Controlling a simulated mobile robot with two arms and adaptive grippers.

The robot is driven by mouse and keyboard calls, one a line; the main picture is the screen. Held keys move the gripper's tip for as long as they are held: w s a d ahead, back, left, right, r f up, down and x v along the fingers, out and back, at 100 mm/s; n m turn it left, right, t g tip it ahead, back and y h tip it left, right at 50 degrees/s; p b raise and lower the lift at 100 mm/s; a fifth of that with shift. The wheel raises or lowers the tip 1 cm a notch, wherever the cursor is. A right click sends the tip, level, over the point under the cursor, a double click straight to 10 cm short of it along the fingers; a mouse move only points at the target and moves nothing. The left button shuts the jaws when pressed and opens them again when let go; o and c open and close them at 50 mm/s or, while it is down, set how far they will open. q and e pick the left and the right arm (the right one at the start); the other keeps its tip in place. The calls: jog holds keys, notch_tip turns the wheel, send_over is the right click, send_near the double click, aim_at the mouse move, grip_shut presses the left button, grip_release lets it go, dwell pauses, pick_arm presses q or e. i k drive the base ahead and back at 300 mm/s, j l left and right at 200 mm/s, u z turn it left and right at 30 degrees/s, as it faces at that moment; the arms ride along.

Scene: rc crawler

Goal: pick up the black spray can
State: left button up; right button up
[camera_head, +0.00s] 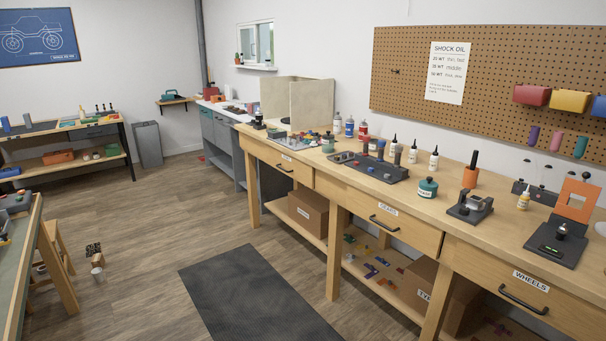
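I cannot make out a black spray can for certain in the head view. A row of small cans stands at the back of the long workbench (400,201), near the beige open booth (311,106). It holds a grey can (337,124), a blue-banded can (350,127) and a red-banded can (363,130). Several white bottles with dark caps stand to their right, one of them a white bottle (412,153). Neither of my grippers is in view.
The bench also carries a dark tool tray (375,170), a green jar (428,187) and an orange holder (470,177). A dark mat (260,298) lies on the open wood floor in front. Another table (22,262) stands at the left edge.

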aim_at(259, 115)
jog(key=i+u, duration=0.2)
jog(key=i, duration=0.25)
jog(key=i+l+u, duration=0.1)
jog(key=i+u, duration=0.15)
jog(key=i, duration=0.15)
jog(key=i+l+u, duration=0.2)
jog(key=i, duration=0.25)
jog(key=i+j, duration=0.15)
jog(key=i, duration=0.95)
jog(key=i+j+u, duration=0.1)
jog(key=i, duration=1)
jog(key=i+z, duration=0.45)
jog(key=i, duration=0.15)
jog(key=i+j+z, duration=0.4)
jog(key=i, duration=0.2)
jog(key=l, duration=0.1)
